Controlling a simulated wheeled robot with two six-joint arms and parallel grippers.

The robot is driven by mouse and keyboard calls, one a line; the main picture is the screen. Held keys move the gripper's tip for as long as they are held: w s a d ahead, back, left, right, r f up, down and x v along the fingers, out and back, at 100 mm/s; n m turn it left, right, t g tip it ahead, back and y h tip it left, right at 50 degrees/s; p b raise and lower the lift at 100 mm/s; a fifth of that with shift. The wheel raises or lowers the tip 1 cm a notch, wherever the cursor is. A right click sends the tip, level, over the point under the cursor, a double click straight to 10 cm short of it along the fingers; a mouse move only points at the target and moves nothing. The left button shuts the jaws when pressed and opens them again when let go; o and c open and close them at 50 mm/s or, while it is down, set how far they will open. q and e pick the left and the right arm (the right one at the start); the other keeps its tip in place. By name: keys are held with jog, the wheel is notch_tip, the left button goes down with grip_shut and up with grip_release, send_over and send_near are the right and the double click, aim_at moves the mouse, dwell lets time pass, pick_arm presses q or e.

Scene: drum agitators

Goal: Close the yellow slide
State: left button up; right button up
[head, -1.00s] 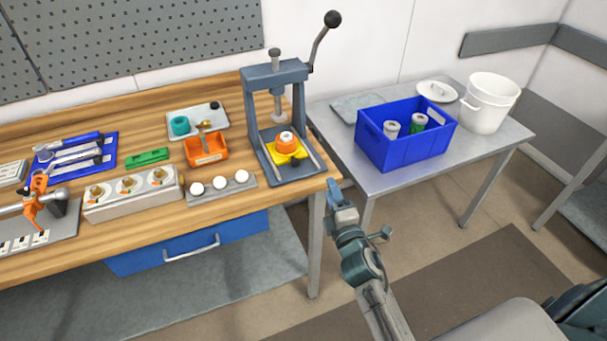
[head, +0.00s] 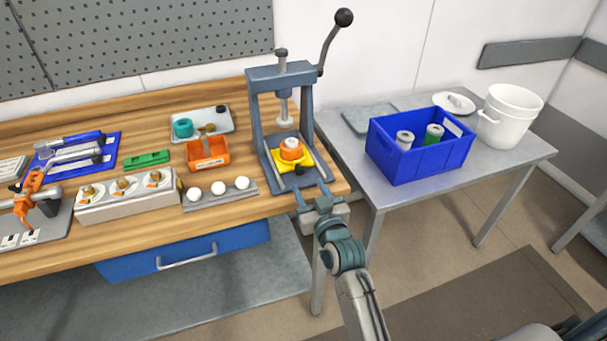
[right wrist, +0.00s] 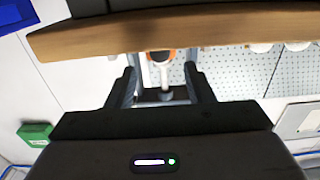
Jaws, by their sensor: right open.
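The yellow slide (head: 279,166) sits low in the grey-blue arbor press (head: 253,115), with an orange and white part (head: 291,148) on it. A black knob (head: 299,170) shows at the slide's front. My right gripper (head: 313,194) is open and empty at the table's front edge, just in front of the press base and apart from the slide. In the right wrist view the two fingers (right wrist: 163,88) stand apart, with the orange part (right wrist: 160,56) visible between and beyond them. My left gripper is not in view.
White balls in a grey holder (head: 250,193) and an orange bin (head: 208,154) stand left of the press. The press lever (head: 330,45) rises at upper right. A blue crate (head: 425,160) and a white bucket (head: 507,120) stand on the grey side table.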

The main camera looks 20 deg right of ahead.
aim_at(301, 173)
jog(key=shift+w+p, duration=0.45)
jog(key=shift+w, duration=2.25)
grip_shut()
